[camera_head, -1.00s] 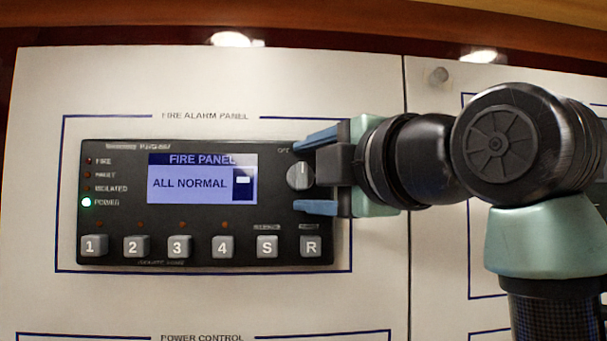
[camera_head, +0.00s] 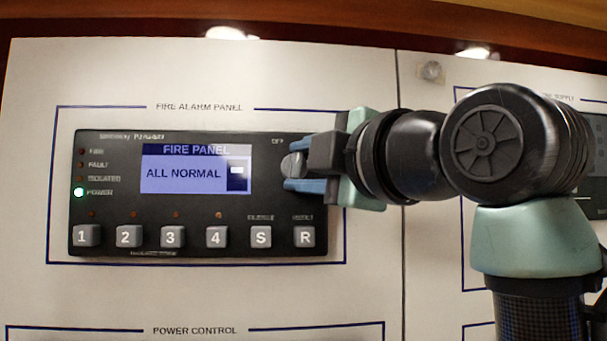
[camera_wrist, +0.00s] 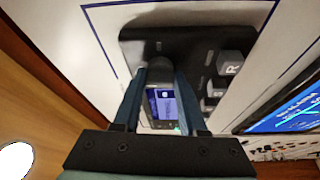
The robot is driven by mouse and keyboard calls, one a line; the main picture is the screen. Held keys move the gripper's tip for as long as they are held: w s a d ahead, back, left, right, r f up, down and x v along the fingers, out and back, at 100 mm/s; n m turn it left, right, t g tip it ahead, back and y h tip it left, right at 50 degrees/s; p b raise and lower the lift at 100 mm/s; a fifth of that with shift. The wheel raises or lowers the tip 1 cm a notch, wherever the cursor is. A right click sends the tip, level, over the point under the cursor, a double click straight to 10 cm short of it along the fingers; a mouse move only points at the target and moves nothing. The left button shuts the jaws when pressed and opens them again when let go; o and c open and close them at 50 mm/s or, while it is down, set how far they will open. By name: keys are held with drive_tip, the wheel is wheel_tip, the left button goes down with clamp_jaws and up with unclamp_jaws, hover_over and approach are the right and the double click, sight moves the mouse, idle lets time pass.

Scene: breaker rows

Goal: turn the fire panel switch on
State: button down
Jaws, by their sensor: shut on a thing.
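The fire panel (camera_head: 120,215) is a dark box on the white wall board. Its screen (camera_head: 196,169) reads "FIRE PANEL" and "ALL NORMAL". Its round grey switch knob (camera_head: 288,166) sits right of the screen, below an "OFF" label. My gripper (camera_head: 297,167) comes in from the right and is shut on the knob, with its blue fingers above and below it. The fingers hide part of the knob, so its pointer angle is unclear. In the wrist view my gripper (camera_wrist: 158,80) has its fingers on either side of the knob (camera_wrist: 160,66).
Buttons 1 to 4, S and R (camera_head: 304,237) run along the panel's lower edge, R close below my gripper. The green power light (camera_head: 79,192) is lit. A small clear knob (camera_head: 431,70) sits on the neighbouring board. A blue screen (camera_wrist: 290,112) shows in the wrist view.

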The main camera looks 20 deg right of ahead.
drive_tip(key=m+b, duration=0.1)
drive_tip(key=m+t+b, duration=0.1)
drive_tip(key=m+b, duration=0.1)
drive_tip(key=shift+a+f+m+t, duration=0.15)
drive_tip(key=shift+f+m+t, duration=0.1)
drive_tip(key=shift+m+t, duration=0.05)
drive_tip(key=m+h+b, duration=0.1)
drive_tip(key=m, duration=0.1)
drive_tip(key=m+t+h+b, duration=0.1)
drive_tip(key=m+b, duration=0.1)
drive_tip(key=m, duration=0.1)
drive_tip(key=shift+a+m, duration=0.1)
drive_tip(key=shift+m, duration=0.2)
drive_tip(key=m+t+h+b, duration=0.1)
drive_tip(key=m+h+b, duration=0.1)
drive_tip(key=m, duration=0.4)
drive_tip(key=shift+a+r+h, duration=0.1)
drive_tip(key=shift+h, duration=0.5)
drive_tip(key=shift+a+r+m+h+b, duration=0.15)
drive_tip(key=shift+m+h, duration=0.6)
drive_tip(key=shift+m, duration=0.6)
drive_tip(key=shift+d+f+m+h+b, duration=0.15)
drive_tip(key=shift+m+h, duration=0.6)
drive_tip(key=shift+m, duration=0.6)
drive_tip(key=shift+r, duration=0.15)
